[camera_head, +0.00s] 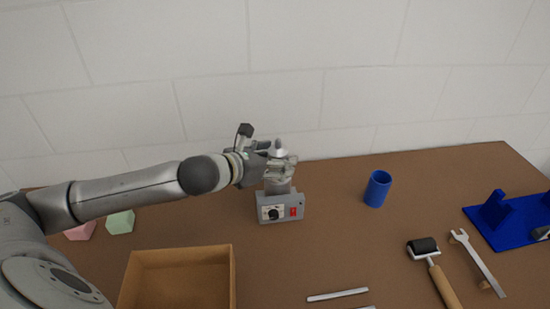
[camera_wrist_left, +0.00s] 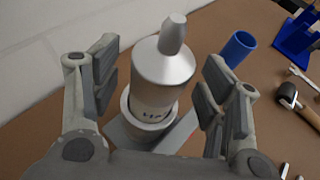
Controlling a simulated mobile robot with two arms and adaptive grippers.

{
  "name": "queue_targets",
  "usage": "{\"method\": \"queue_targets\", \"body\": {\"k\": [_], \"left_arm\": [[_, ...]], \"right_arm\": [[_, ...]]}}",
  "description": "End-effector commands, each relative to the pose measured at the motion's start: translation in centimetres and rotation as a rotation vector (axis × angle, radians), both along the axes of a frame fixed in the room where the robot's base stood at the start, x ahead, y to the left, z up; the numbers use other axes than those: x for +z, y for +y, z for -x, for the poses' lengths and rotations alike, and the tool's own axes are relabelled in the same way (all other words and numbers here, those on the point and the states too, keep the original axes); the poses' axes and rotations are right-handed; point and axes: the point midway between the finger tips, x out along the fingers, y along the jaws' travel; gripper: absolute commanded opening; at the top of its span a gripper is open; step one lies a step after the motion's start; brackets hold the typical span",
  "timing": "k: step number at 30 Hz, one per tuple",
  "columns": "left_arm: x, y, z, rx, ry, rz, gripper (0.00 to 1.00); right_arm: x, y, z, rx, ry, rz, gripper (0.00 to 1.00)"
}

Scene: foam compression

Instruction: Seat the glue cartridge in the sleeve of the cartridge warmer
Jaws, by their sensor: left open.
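The glue cartridge (camera_wrist_left: 160,80) is a pale cylinder with a silver shoulder and a tapered nozzle pointing up. In the left wrist view its lower end is inside the ring-shaped sleeve (camera_wrist_left: 131,120) of the cartridge warmer; how deep it sits is hidden. The warmer (camera_head: 281,208) is a grey box with a dial and a red switch, standing on the table. My left gripper (camera_head: 279,160) is open around the cartridge; in the left wrist view its fingers (camera_wrist_left: 160,82) stand apart on both sides, with gaps to the cartridge. My right gripper is not in view.
A blue cup (camera_head: 377,189) stands right of the warmer. An open cardboard box (camera_head: 180,254) is at the front left, with pink (camera_head: 80,231) and green (camera_head: 120,222) blocks behind it. A roller (camera_head: 434,270), a wrench (camera_head: 478,260) and a blue stand (camera_head: 505,222) lie at right.

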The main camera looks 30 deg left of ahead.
Motion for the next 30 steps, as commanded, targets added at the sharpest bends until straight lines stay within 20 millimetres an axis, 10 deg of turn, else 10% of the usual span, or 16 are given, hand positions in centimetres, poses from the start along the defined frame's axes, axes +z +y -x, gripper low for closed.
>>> {"method": "queue_targets", "body": {"k": [30], "left_arm": [[2.8,1.8,6.3,0.002,0.0,-0.005,0.68]], "right_arm": [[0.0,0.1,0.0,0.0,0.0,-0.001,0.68]]}}
